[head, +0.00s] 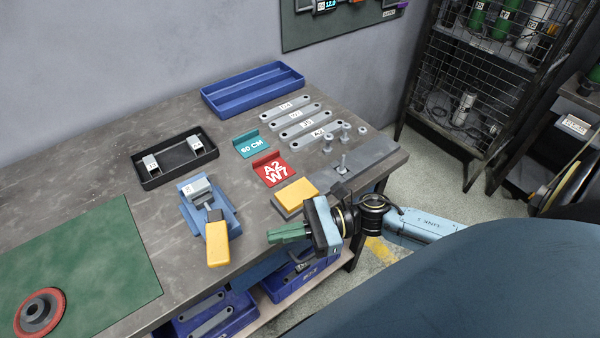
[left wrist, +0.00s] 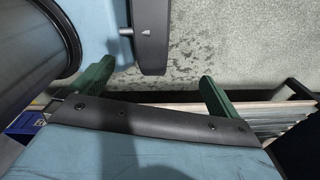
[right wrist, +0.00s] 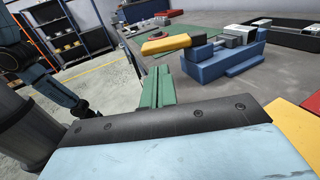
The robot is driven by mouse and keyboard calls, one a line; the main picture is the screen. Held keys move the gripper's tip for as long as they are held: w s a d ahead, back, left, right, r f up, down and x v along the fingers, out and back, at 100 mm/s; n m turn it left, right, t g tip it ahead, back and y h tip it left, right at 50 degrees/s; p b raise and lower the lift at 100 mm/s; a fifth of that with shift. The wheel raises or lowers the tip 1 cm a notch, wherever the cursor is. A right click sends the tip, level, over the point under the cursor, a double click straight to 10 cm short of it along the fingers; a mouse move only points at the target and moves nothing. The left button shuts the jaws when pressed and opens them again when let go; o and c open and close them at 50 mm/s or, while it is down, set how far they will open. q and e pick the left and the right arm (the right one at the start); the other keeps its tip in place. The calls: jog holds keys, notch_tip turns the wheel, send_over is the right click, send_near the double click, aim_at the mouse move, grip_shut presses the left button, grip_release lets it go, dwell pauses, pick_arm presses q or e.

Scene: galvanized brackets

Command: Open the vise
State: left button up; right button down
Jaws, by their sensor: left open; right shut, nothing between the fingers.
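The blue vise (head: 225,222) stands near the front edge of the bench, with a grey labelled piece (head: 197,188) at its top. Its yellow handle (head: 217,243) points toward the front edge. In the right wrist view the vise (right wrist: 215,68) is ahead, with the yellow handle (right wrist: 167,44) reaching left. My right gripper (head: 270,237) is shut and empty, to the right of the handle and apart from it. Its green fingers also show in the right wrist view (right wrist: 157,88). My left gripper (left wrist: 155,88) is open and empty, seen only in its wrist view, above the floor.
A black tray (head: 152,183) with two grey pieces is behind the vise. A yellow-topped block (head: 297,194) is close to my right gripper. Red (head: 273,170) and teal (head: 252,144) signs, grey bars and a blue tray (head: 252,88) lie farther back. A green mat (head: 90,250) is left.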

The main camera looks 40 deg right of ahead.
aim_at(217, 237)
jog(key=p+x, duration=0.1)
jog(key=x, duration=0.5)
jog(key=shift+w+a, duration=0.2)
jog(key=shift+a, duration=0.1)
jog(key=shift+w+a, duration=0.1)
jog(key=shift+a, duration=0.15)
pick_arm(q)
jog(key=shift+w+r, duration=0.85)
jog(key=shift+w, duration=0.1)
pick_arm(e)
jog(key=shift+a+t, duration=0.15)
jog(key=shift+t, duration=0.15)
